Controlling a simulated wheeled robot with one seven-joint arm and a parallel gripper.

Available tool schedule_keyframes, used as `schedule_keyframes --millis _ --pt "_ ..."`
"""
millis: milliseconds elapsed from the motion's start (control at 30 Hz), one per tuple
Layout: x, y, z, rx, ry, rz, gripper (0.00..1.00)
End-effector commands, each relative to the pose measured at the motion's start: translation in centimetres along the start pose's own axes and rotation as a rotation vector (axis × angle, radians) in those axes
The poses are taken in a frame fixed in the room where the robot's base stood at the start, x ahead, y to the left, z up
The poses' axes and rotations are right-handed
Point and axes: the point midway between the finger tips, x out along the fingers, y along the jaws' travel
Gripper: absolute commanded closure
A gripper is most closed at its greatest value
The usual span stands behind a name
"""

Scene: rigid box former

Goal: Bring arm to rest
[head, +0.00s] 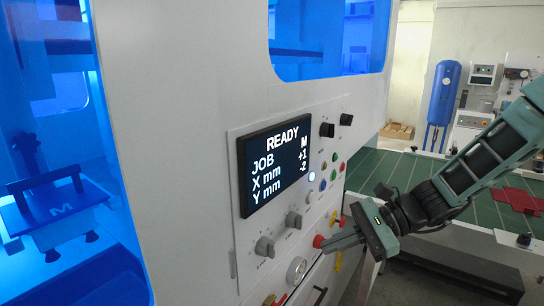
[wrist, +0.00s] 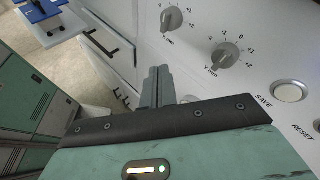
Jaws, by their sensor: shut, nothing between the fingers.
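My gripper (head: 340,241) is shut and empty, held close in front of the machine's control panel (head: 232,190) in the head view. In the wrist view its fingers (wrist: 157,88) are together, below the X mm knob (wrist: 173,19) and the Y mm knob (wrist: 226,54). My arm (head: 490,150) reaches in from the right, above a green table. The display (head: 274,165) reads READY, JOB M, X mm +1, Y mm -2. Whether the fingers touch the panel cannot be told.
Several knobs and buttons crowd the panel, with a red knob (head: 318,241) close to my gripper and the SAVE button (wrist: 290,92) to its right in the wrist view. A green table (head: 385,174) with a red flat piece (head: 522,199) stands behind my arm. Drawer handles (wrist: 101,43) protrude.

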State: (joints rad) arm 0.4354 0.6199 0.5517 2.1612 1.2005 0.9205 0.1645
Motion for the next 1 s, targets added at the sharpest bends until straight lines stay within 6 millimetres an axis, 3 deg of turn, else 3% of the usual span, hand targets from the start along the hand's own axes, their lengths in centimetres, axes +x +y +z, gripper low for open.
schedule_keyframes --millis 33,167,300,400,633,1000 --pt "1.8 2.9 2.2 -0.13 0.048 0.141 1.0" --pt "3.6 9.8 5.3 -0.464 0.151 0.46 1.0" --pt "3.0 15.6 7.4 -0.85 0.237 0.762 1.0" --pt "1.9 18.4 8.4 -1.118 0.279 0.938 1.0" --pt "-0.3 20.8 9.5 -1.53 0.327 1.161 1.0" --pt "-0.7 21.0 9.7 -1.604 0.333 1.194 1.0"
